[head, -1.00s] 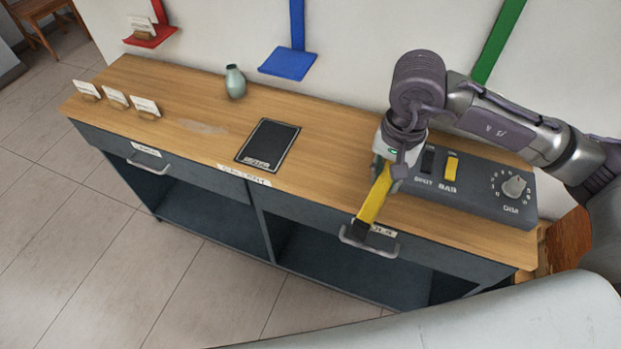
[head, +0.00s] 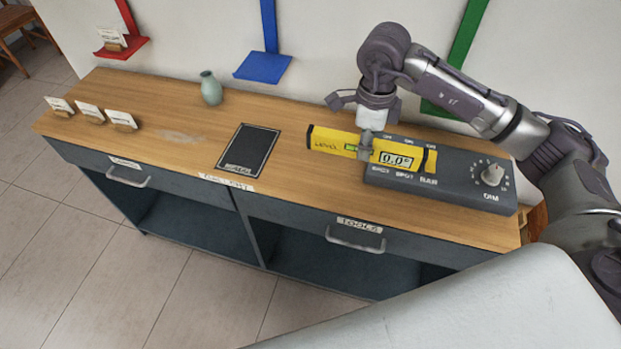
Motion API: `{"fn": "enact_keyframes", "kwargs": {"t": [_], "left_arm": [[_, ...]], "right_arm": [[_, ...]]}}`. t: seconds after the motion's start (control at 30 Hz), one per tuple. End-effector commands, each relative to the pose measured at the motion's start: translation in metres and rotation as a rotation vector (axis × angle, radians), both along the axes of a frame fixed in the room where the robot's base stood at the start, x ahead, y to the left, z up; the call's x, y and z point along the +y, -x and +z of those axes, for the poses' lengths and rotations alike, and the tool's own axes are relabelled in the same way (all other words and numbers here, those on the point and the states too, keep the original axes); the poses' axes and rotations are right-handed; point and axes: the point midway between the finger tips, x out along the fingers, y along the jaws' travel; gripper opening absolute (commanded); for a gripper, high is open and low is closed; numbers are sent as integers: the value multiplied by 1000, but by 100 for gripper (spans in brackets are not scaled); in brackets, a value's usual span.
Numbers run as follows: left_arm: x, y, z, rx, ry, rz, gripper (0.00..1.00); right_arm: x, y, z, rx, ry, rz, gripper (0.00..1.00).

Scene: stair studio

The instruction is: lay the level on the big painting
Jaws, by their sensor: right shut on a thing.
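The yellow level (head: 332,144) is in my right gripper (head: 366,143), which is shut around its middle. I see the level lengthwise, its display reading 0.0 and facing me, in front of the dark control box. Whether it touches the box or hangs just above it, I cannot tell. No big painting can be made out in the head view. My left gripper is not in view.
The wooden cabinet top (head: 290,108) carries a dark control box (head: 457,183) with a dial, a black panel (head: 249,148), a vase (head: 211,88) and small cards. Red (head: 122,47), blue (head: 263,67) and green shelves stand behind. The middle top is mostly clear.

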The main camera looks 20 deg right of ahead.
Motion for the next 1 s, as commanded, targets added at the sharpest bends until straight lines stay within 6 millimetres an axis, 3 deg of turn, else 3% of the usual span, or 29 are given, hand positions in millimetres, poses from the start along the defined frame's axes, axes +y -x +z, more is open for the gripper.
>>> {"fn": "enact_keyframes", "kwargs": {"t": [0.3, 0.5, 0.73, 1.0], "left_arm": [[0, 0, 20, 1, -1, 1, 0], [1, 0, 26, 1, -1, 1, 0], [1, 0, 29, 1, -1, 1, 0], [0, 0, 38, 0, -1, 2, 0]], "right_arm": [[66, -22, -38, 4, -4, 6, 0], [97, -35, -59, 3, -3, 4, 0], [105, -38, -72, 3, -1, 2, 0], [105, -38, -102, 2, -1, 2, 0]]}}
